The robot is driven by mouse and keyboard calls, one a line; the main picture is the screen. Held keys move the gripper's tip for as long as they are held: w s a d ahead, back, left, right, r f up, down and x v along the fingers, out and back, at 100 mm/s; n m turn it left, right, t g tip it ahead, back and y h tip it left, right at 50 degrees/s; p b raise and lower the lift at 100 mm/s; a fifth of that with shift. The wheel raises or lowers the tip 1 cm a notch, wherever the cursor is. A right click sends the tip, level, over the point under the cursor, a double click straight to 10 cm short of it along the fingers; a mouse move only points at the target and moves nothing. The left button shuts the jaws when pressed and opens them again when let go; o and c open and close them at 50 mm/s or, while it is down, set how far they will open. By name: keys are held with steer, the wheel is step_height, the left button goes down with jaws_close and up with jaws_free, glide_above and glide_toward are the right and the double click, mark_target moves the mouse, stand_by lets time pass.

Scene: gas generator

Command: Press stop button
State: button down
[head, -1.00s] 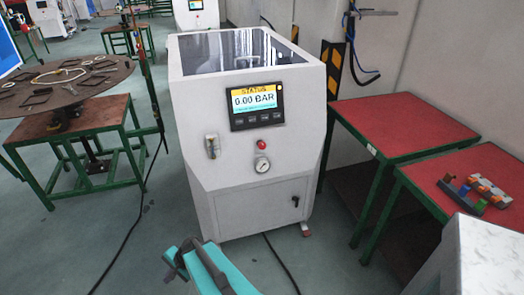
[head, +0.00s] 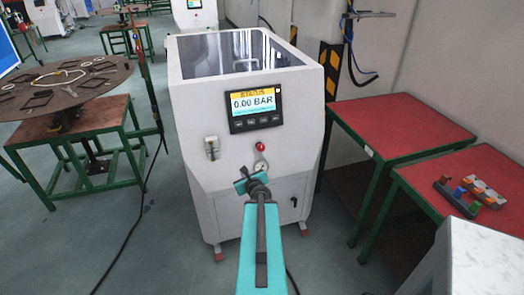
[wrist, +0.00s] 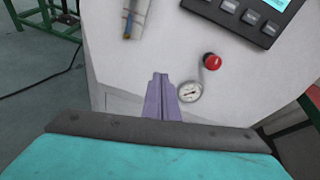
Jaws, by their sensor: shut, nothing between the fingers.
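The white gas generator cabinet (head: 215,195) stands ahead, with a red round button (head: 261,147) on its front below the display. The button also shows in the wrist view (wrist: 211,61), up and right of my gripper. My gripper (wrist: 162,80) is shut and empty, its purple fingers pointing toward the cabinet front. In the head view my arm reaches to the cabinet's lower front, partly covering the pressure gauge; the fingertips are hard to make out there. The gauge (wrist: 190,91) shows whole in the wrist view, just right of the fingers. The fingers look apart from the button.
The display (head: 256,107) reads 0.00 BAR, with a row of dark keys under it. A small fitting (head: 212,148) is left of the button. Red-topped tables (head: 395,125) stand at right, and a round table (head: 75,80) at left. A black cable lies on the floor.

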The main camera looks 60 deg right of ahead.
steer(key=s+d+r+m+g+h, duration=0.1)
steer(key=s+d+r+m+h, duration=0.1)
steer(key=s+d+r+m, duration=0.2)
steer(key=s+d+m, duration=0.1)
steer(key=s+d, duration=0.1)
steer(key=s, duration=0.1)
steer(key=shift+s+d+g, duration=0.15)
steer(key=shift+d+g, duration=0.05)
steer(key=shift+g, duration=0.2)
